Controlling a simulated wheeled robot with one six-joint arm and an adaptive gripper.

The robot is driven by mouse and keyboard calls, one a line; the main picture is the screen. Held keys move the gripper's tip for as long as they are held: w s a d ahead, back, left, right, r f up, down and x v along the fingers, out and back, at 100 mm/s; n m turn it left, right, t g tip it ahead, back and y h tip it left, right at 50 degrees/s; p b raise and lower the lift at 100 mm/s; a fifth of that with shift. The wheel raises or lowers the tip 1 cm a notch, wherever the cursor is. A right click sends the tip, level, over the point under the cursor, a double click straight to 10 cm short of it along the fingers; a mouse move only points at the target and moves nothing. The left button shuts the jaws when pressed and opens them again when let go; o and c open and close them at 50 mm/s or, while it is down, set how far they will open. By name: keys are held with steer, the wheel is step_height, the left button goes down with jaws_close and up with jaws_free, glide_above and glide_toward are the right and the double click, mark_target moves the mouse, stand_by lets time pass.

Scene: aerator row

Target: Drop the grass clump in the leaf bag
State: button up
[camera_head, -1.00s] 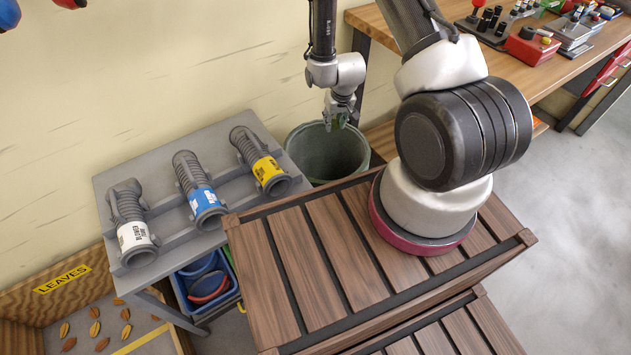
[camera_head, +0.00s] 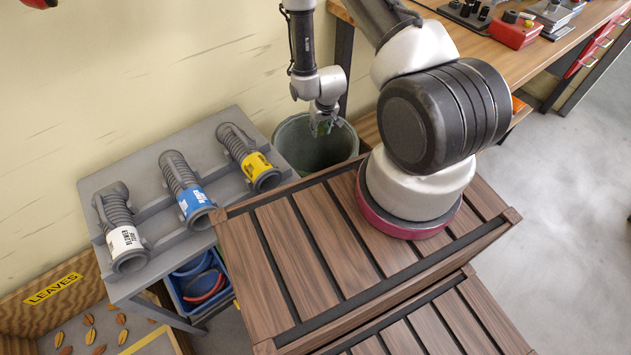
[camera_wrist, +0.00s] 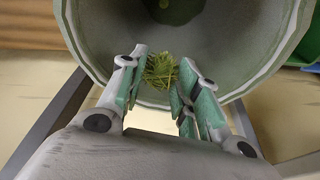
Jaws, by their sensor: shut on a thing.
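The grass clump (camera_wrist: 160,70) is a small yellow-green tuft between the fingertips in the wrist view. My gripper (camera_wrist: 160,82) is shut on it, with green pads on both sides. In the head view my gripper (camera_head: 325,128) hangs at the mouth of a round, open-topped dark green container, which I take as the leaf bag (camera_head: 345,163). The clump is not distinguishable there. In the wrist view the leaf bag (camera_wrist: 275,60) opens wide beyond the fingers. How deep the fingertips are relative to its rim is hard to tell.
A grey rack (camera_head: 145,290) with several ribbed hoses stands left of the bag. A slatted wooden crate (camera_head: 270,270) is in front. A workbench (camera_head: 470,60) with tools is behind right. A wooden bin (camera_head: 35,315) marked LEAVES is at the lower left.

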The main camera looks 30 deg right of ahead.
steer(key=o, duration=0.7)
steer(key=shift+o, duration=0.2)
steer(key=shift+r, duration=0.1)
steer(key=v, duration=1.2)
